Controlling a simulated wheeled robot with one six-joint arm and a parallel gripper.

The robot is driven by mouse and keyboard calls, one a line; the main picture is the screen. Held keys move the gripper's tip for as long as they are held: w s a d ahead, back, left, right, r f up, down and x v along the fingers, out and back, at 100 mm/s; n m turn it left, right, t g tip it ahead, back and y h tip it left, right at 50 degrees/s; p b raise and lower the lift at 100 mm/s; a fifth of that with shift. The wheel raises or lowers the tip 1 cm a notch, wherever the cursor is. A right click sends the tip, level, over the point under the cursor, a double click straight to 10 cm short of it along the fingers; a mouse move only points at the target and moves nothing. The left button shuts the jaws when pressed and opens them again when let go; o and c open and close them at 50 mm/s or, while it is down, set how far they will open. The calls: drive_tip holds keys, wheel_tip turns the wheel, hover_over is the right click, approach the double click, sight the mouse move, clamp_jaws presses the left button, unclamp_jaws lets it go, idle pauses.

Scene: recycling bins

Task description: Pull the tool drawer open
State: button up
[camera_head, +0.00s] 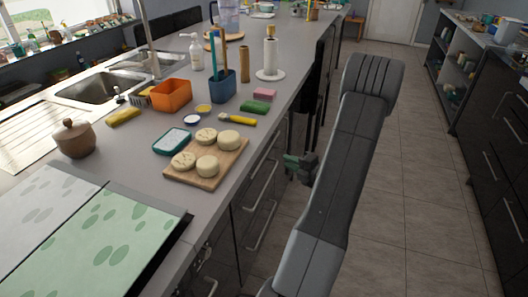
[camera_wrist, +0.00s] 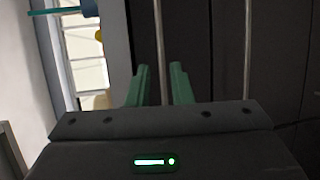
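My gripper (camera_head: 297,166) is at the front of the counter, level with the drawer fronts. In the wrist view its two green fingers (camera_wrist: 160,82) stand apart. A thin upright-looking metal bar handle (camera_wrist: 161,40) runs through the picture between them, with a gap on each side. I cannot tell how deep the fingers reach past it. A second bar handle (camera_wrist: 247,50) lies further right. In the head view the dark drawer fronts carry long bar handles (camera_head: 262,220) and look closed. Which drawer holds tools is not shown; the arm hides part of the fronts.
The grey counter (camera_head: 215,165) holds a wooden board (camera_head: 231,158) with round pieces, an orange bin (camera_head: 171,96), a blue holder (camera_head: 222,87) and a paper roll (camera_head: 270,58). The tiled floor (camera_head: 405,170) to the right is clear. Shelves (camera_head: 458,70) stand opposite.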

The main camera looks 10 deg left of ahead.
sight(266, 153)
drive_tip(key=x, duration=1.2)
drive_tip(key=shift+s+p, duration=0.1)
drive_tip(key=shift+p, duration=0.25)
drive_tip(key=shift+d, duration=0.1)
clamp_jaws()
